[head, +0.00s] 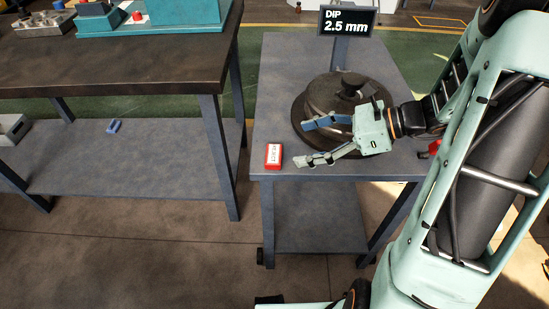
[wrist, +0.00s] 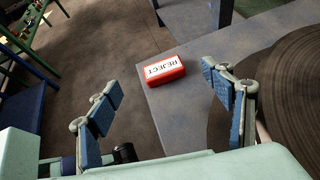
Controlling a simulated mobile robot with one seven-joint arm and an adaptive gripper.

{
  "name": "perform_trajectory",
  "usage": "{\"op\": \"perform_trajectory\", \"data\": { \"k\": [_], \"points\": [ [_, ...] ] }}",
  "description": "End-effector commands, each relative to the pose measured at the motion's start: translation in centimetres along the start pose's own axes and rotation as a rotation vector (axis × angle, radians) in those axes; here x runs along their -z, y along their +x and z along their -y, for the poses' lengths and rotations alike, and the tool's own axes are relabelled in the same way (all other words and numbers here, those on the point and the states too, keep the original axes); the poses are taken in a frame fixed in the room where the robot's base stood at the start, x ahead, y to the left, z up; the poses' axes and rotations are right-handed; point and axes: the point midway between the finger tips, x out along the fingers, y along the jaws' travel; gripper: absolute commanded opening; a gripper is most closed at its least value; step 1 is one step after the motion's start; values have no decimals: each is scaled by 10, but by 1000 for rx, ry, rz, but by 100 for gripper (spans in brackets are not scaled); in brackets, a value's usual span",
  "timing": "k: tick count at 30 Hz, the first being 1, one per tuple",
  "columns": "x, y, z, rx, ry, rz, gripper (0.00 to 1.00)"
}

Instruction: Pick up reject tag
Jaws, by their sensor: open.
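The reject tag (head: 273,156) is a small red block with a white label, lying near the front left corner of the small grey table (head: 285,50). In the wrist view the tag (wrist: 164,70) shows with "REJECT" upside down, beyond the fingertips and between their lines. My gripper (head: 303,142) is open and empty, to the right of the tag and apart from it, with its fingers pointing left. In the wrist view my gripper (wrist: 152,82) has its two blue-padded fingers spread wide.
A dark round stack with a knob (head: 349,88) stands on the table behind my gripper. A sign reading "DIP 2.5 mm" (head: 346,22) rises at the back. A workbench (head: 150,65) stands to the left across a gap. A red object (head: 433,149) sits at the table's right.

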Motion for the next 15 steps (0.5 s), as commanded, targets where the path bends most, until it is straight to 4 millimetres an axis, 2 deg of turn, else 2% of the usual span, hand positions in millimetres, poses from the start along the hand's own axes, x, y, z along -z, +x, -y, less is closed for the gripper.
{"op": "perform_trajectory", "data": {
  "k": [1, 3, 11, 15],
  "points": [
    [11, 6, 0, -1, 3, 1, 74],
    [20, 11, 0, 0, 1, 0, 74],
    [18, 30, 0, -1, -3, -1, 74],
    [18, 53, 0, -3, -3, -1, 74]
  ]
}}
